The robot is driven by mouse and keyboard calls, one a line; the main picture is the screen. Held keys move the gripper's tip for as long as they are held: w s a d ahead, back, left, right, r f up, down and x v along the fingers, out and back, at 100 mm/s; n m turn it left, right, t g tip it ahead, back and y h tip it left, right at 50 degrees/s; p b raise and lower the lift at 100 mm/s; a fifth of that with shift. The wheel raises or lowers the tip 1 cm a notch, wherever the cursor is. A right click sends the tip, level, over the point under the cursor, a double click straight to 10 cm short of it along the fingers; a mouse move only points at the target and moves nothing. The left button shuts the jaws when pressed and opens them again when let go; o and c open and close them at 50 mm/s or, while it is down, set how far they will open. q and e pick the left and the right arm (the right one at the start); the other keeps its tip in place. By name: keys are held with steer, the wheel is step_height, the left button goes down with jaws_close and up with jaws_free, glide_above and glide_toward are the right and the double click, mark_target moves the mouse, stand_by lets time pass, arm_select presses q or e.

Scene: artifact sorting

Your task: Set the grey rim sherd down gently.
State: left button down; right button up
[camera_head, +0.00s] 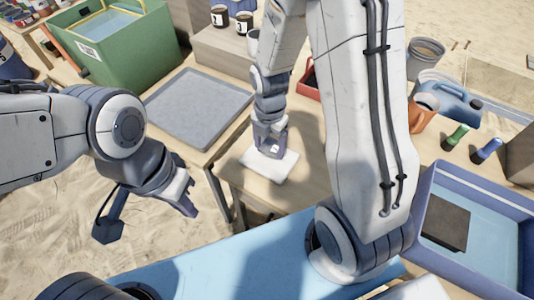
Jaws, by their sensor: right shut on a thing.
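My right gripper (270,152) points down at a white pad (285,168) on the wooden table, and its fingertips are at or just above the pad. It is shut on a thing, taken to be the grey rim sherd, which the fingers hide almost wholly. I cannot tell whether the sherd touches the pad. My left gripper (148,212) hangs at the left over the sand, clear of the tables, with its fingers spread wide and empty.
A grey mat (198,112) lies left of the pad. A green crate (108,50) stands at the upper left. Numbered dark cups (243,22) stand on a ledge behind. A blue tray (440,182) and a blue jug (450,100) are at the right. My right arm hides much of the table.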

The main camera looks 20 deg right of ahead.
mark_target(267, 149)
steer(key=shift+w+a+f, duration=0.2)
steer(key=shift+w, duration=0.05)
steer(key=shift+f, duration=0.35)
steer(key=shift+f+b, duration=0.4)
steer(key=shift+f, duration=1.25)
steer(key=shift+f, duration=0.1)
steer(key=o, duration=1.2)
